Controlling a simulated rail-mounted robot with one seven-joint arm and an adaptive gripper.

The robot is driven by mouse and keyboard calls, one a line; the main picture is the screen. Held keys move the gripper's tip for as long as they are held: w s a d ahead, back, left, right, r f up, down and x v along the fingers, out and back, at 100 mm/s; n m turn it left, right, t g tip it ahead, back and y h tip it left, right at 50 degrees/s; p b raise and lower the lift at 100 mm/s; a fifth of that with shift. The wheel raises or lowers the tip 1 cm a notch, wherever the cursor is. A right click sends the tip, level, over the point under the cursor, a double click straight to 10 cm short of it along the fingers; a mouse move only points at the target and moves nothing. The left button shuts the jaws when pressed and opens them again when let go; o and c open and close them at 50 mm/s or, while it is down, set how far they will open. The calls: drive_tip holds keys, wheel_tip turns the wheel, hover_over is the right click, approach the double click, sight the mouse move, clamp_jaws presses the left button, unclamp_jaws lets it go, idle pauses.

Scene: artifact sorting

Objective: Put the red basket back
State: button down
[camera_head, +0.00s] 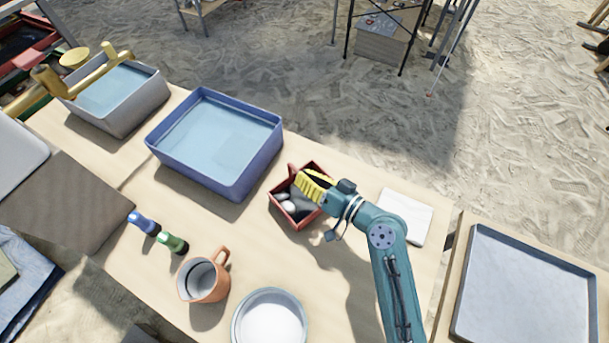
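The small red basket (307,223) stands on the table, right of the large blue basin. It holds grey and white rounded stones and a dark item. My gripper (305,187), with yellow ribbed fingers, is at the basket's upper right side, and its fingers overlap the basket's rim and inside. The arm reaches in from the lower right. The fingers hide part of the basket's right side. I cannot tell whether they touch the rim or whether they are open or shut.
A blue basin (174,171) and a grey basin (119,125) with water stand behind left. An orange mug (204,283), a white bowl (269,318) and blue and green bottles (172,243) are in front. A white cloth (405,215) and grey tray (525,295) lie to the right.

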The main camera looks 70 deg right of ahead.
drive_tip(key=shift+f+b, duration=0.4)
drive_tip(key=shift+f, duration=0.05)
drive_tip(key=c, duration=1.2)
unclamp_jaws()
drive_tip(key=shift+o, duration=0.2)
wheel_tip(320, 180, up, 10)
drive_tip(key=shift+r, duration=0.1)
